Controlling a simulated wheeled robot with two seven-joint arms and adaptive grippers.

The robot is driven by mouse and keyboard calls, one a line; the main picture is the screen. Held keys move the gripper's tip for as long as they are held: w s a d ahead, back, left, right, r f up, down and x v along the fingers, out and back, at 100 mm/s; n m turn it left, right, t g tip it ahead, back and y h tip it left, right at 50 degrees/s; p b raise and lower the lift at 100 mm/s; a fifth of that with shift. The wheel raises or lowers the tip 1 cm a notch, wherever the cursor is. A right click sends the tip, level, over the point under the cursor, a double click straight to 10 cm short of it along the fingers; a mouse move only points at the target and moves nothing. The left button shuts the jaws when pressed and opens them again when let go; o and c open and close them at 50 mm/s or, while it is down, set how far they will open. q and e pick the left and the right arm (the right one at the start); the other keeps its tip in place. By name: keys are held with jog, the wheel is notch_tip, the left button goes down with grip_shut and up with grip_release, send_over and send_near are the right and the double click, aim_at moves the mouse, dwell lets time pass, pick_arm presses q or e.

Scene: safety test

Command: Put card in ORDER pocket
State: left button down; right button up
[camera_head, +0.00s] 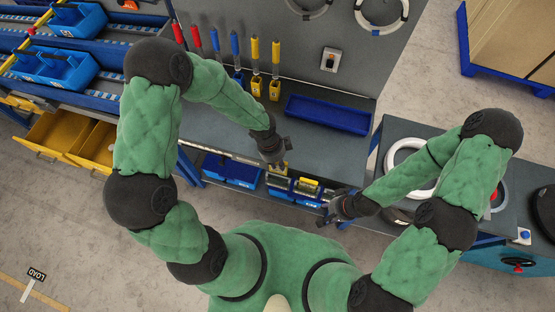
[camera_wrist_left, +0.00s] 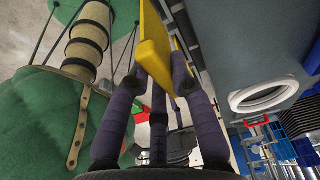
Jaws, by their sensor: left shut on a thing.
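My left gripper (camera_head: 277,163) is above the front edge of the workbench, near the row of blue pockets. In the left wrist view its fingers (camera_wrist_left: 165,80) are shut on a yellow card (camera_wrist_left: 154,45). The card shows only as a small yellow patch in the head view (camera_head: 283,170), mostly hidden by the gripper. Blue pockets (camera_head: 306,195) hang along the bench's front edge, some with contents. Their labels are too small to read, so I cannot tell which is ORDER. My right gripper (camera_head: 328,207) is beside the right end of the row; its fingers are unclear.
A long blue tray (camera_head: 327,115) lies on the workbench (camera_head: 215,128). Screwdrivers stand in holders (camera_head: 274,90) at the back. Blue bins (camera_head: 53,67) and open yellow drawers (camera_head: 58,137) are at left. A white ring (camera_head: 398,150) lies on the side table at right.

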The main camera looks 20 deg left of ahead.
aim_at(278, 168)
pick_arm(q)
jog(key=shift+f+b, duration=0.3)
dwell(0.4)
jog(key=shift+f+b, duration=1.65)
jog(key=shift+f, duration=0.1)
jog(key=shift+f+b, duration=2.2)
jog(key=shift+f, duration=0.5)
jog(key=c, duration=1)
grip_release()
jog(key=shift+r, duration=0.1)
